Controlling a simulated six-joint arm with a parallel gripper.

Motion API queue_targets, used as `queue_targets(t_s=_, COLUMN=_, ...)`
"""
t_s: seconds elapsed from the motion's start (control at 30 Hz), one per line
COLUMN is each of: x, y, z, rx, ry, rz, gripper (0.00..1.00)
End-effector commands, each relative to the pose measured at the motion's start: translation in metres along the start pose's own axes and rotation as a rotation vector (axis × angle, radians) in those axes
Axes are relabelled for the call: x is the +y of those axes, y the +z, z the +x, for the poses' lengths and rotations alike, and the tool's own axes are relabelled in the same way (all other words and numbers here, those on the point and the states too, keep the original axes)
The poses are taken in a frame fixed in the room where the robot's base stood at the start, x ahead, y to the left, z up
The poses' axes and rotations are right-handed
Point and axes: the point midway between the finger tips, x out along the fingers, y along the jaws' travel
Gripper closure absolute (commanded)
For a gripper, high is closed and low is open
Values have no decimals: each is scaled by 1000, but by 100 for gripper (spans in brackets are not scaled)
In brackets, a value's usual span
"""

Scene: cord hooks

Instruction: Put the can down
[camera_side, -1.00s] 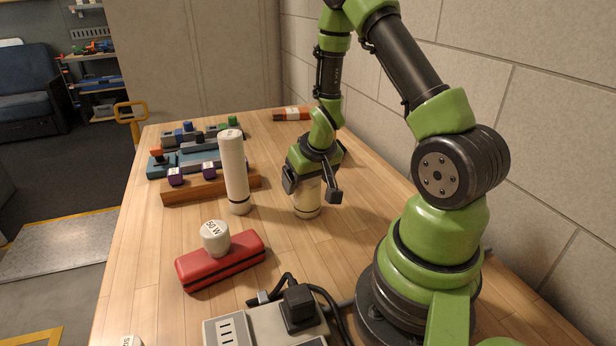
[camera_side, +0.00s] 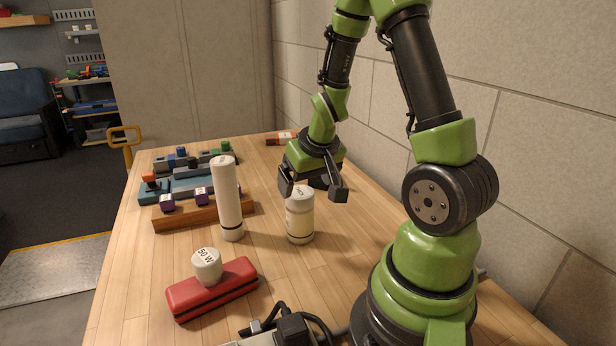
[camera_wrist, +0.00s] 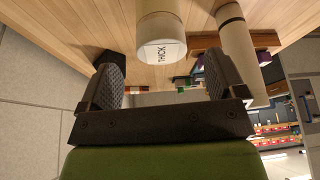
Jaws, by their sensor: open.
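The cream can (camera_side: 300,222) stands upright on the wooden table (camera_side: 268,290), a dark band near its base. In the wrist view the can (camera_wrist: 160,25) shows its pale lid with dark lettering, just beyond the fingertips and between their lines.
A tall cream cylinder (camera_side: 228,200) stands left of the can. A red block (camera_side: 215,292) with a white 50 W weight (camera_side: 207,265) lies in front. A wooden rack (camera_side: 200,213) and several coloured blocks are at back left. A power strip with a black plug (camera_side: 293,328) sits near my base.

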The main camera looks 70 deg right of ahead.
Motion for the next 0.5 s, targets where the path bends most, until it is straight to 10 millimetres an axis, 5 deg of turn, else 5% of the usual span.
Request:
queue_targets(t_s=0.17, x=-19, y=-6, z=-28, rx=30, ry=-47, rz=-18, gripper=10)
queue_targets(t_s=0.33, x=-62, y=0, z=-94, rx=79, ry=-172, rz=-59, gripper=10)
queue_targets(t_s=0.5, x=-91, y=32, z=-162, rx=102, ry=-315, rz=-110, gripper=10)
